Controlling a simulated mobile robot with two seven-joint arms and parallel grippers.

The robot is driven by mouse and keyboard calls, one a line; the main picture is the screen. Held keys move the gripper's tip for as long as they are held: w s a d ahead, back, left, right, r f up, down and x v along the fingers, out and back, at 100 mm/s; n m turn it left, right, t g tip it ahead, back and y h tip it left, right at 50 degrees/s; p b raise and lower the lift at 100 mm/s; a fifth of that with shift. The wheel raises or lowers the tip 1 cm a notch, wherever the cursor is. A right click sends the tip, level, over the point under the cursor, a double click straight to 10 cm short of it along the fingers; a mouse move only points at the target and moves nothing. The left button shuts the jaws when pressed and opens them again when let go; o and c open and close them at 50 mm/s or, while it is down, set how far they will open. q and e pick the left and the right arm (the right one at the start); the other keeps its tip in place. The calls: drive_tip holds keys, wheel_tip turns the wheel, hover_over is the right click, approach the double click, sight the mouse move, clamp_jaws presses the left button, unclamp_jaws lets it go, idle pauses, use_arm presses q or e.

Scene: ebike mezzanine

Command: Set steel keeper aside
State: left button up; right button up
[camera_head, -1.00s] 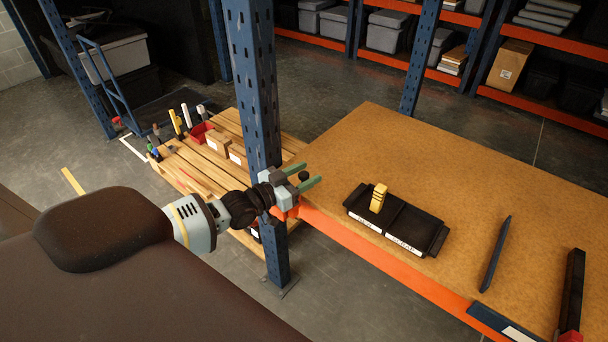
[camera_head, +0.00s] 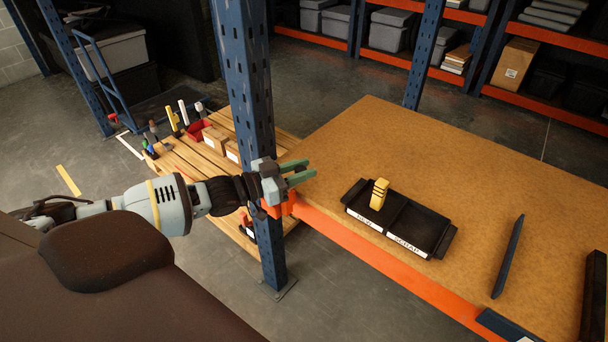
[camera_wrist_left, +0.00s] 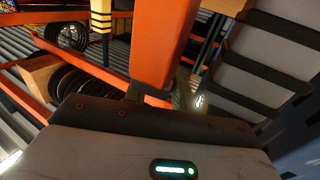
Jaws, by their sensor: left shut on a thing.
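My left gripper (camera_head: 298,174) is beside the blue rack upright, near the orange beam's left end, with its green fingers pointing right. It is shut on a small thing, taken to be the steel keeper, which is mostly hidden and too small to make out. In the left wrist view the fingers (camera_wrist_left: 160,95) show in front of an orange beam (camera_wrist_left: 165,40). A black two-part tray (camera_head: 427,219) lies on the bench, labelled NEW on the left and SCRAP on the right. A yellow piece (camera_head: 379,194) stands in the NEW part. The SCRAP part looks empty. My right gripper is not in view.
The blue upright (camera_head: 252,100) stands close to my left gripper. The orange beam (camera_head: 370,258) edges the brown board (camera_head: 450,150), whose far part is clear. A dark blue bar (camera_head: 508,257) lies on the right. A wooden pallet (camera_head: 190,165) with tools and boxes is behind.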

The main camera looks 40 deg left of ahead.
use_arm(q)
drive_tip(key=shift+d+f+m+g+h+b, duration=0.2)
drive_tip(key=shift+m+g+h+b, duration=0.25)
drive_tip(key=shift+b, duration=0.35)
drive_tip(key=shift+s+d+r+m+g+h+b, duration=0.15)
drive_tip(key=shift+m+g+h+b, duration=0.15)
drive_tip(key=shift+h+b, duration=0.3)
drive_tip(key=shift+d+m+g+h+b, duration=0.1)
drive_tip(key=shift+m+g+h+b, duration=0.15)
drive_tip(key=shift+m+h+b, duration=0.15)
drive_tip(key=shift+r, duration=0.15)
drive_tip(key=o, duration=1)
drive_tip(key=shift+c, duration=0.2)
